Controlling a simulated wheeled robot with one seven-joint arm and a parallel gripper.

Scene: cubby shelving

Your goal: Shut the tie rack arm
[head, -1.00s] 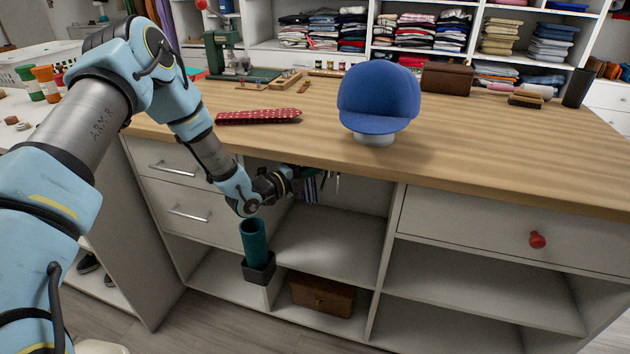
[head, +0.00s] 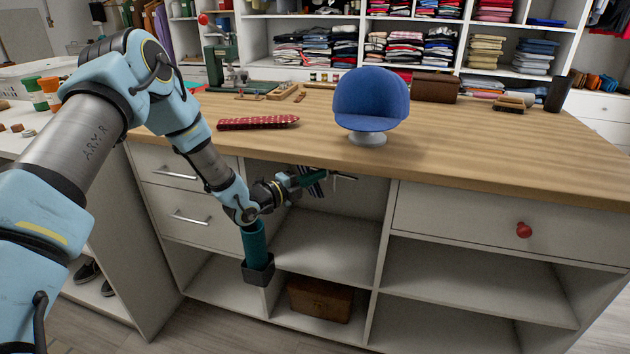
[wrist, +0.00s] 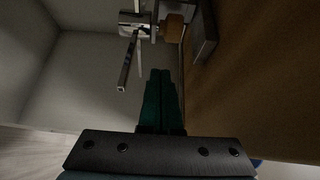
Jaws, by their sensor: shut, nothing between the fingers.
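The tie rack (head: 343,177) hangs under the counter, at the top of the open middle cubby. In the head view it shows as thin pale metal bars. In the wrist view its chrome mount (wrist: 133,24) is at the top, with a slim metal arm (wrist: 128,62) sticking out towards me. My gripper (head: 322,177) reaches into the cubby from the left, just short of the bars. In the wrist view its green fingers (wrist: 160,74) are together and empty, right of the arm's tip. I cannot tell whether they touch the arm.
The counter's wooden edge (head: 450,186) runs just above my gripper. White drawers (head: 187,205) stand left of the cubby. A dark green cylinder in a black holder (head: 257,272) is below my wrist. A brown box (head: 320,300) sits on the bottom shelf; the middle shelf is clear.

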